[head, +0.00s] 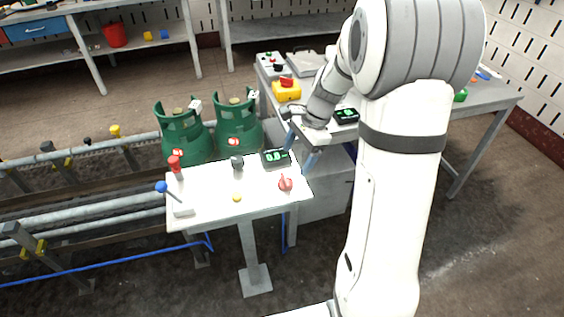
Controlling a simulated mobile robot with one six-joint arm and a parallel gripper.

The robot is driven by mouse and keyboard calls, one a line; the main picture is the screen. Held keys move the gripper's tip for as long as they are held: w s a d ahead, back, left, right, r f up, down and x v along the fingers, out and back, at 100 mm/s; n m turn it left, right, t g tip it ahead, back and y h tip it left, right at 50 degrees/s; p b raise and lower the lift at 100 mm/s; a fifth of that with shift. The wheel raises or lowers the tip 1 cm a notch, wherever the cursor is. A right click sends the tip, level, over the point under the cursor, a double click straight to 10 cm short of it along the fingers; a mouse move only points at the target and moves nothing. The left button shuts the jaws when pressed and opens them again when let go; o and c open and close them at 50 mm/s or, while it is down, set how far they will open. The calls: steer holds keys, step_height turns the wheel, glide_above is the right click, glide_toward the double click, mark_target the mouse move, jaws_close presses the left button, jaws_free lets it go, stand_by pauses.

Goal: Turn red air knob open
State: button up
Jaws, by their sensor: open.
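A red knob (285,182) sits on the right part of a white panel table (215,205). My gripper (297,158) is open, just above and behind the knob at the panel's right edge. Its two bluish fingers are spread and point down, with nothing visible between them. The gripper looks apart from the knob, though the exact gap cannot be told from this view. The knob's open or closed setting is too small to read.
The panel also holds a green display (275,157), a black knob (237,162), a yellow button (237,197), a red-topped control (174,164) and a blue-ended lever (162,187). Green cylinders (238,128) stand behind. A grey bench with a yellow box (286,91) is behind right.

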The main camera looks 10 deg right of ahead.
mark_target(287, 179)
steer(key=f, duration=0.3)
steer(key=w+a+f+m, duration=0.1)
steer(key=f, duration=0.3)
steer(key=w+a+f+m, duration=0.1)
steer(key=f, duration=0.2)
steer(key=shift+w+f+y+b, duration=0.2)
steer(key=shift+f+y+b, duration=0.1)
steer(key=shift+y, duration=0.1)
steer(key=c, duration=1)
